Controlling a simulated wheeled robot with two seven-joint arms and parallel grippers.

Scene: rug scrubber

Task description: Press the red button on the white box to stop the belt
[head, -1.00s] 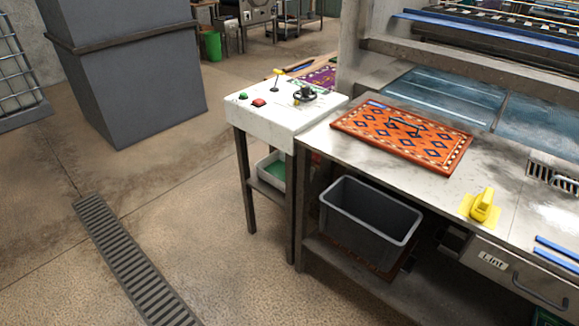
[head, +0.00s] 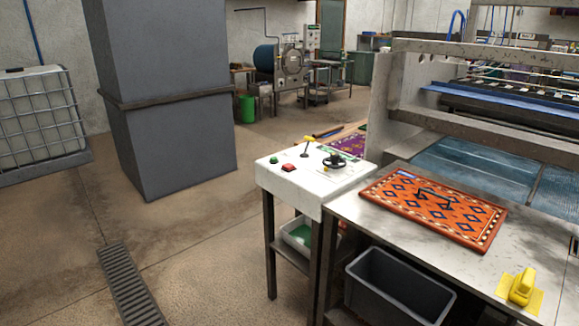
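The white box (head: 310,186) stands on dark legs near the middle of the head view, at the left end of the metal table. The red button (head: 288,167) is on its top, near the front left corner. A green button (head: 273,160) sits just behind it to the left. Neither of my grippers shows in the view. The belt cannot be clearly made out.
An orange patterned rug (head: 432,207) lies on the metal table (head: 385,237). A yellow tool (head: 521,288) lies near its front edge. A grey bin (head: 398,290) is below. A large grey column (head: 165,120) stands left. The floor before the white box is open, with a drain grate (head: 131,288).

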